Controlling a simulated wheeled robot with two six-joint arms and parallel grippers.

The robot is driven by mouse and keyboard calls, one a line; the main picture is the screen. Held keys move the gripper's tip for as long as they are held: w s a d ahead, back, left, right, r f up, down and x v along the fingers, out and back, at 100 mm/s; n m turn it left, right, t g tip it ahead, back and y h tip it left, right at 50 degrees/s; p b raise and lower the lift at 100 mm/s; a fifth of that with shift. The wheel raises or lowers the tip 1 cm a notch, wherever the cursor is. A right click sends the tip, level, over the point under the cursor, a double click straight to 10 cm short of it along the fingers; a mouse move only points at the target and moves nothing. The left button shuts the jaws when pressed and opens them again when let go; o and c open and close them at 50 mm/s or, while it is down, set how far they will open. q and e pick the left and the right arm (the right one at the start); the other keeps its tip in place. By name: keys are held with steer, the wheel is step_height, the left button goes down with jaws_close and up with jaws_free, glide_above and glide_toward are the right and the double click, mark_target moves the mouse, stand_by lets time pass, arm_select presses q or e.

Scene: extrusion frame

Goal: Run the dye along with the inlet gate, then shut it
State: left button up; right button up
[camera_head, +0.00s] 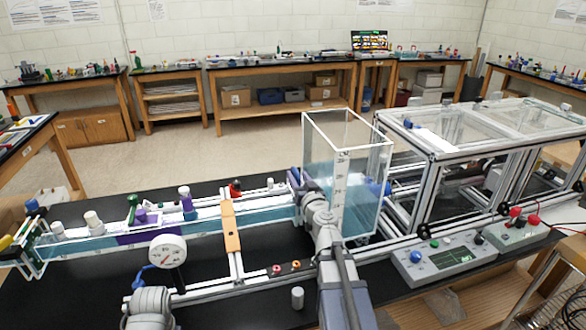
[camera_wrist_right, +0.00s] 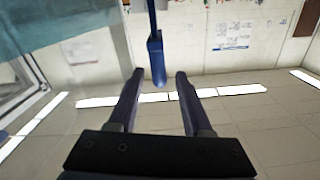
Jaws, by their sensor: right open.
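A long clear channel (camera_head: 90,243) with blue-tinted water runs across the table to a clear head tank (camera_head: 365,180) with level marks. My right gripper (camera_head: 299,182) is at the channel's tank end, its arm crossing in front of the tank's left edge. In the right wrist view its fingers (camera_wrist_right: 156,76) are apart. A blue lever, likely the inlet gate handle (camera_wrist_right: 155,50), hangs between or just beyond the fingertips; contact is not clear. Only a grey link of my left arm shows at the bottom left.
A round dial gauge (camera_head: 167,251) stands before the channel. An orange crosspiece (camera_head: 231,227) spans it. A control box (camera_head: 446,257) and clear framed enclosure (camera_head: 470,140) stand at right. A small white cylinder (camera_head: 297,297) stands on the black tabletop.

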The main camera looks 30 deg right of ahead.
mark_target(293, 168)
steer(key=x, duration=0.6)
jaws_close()
stand_by(1.3)
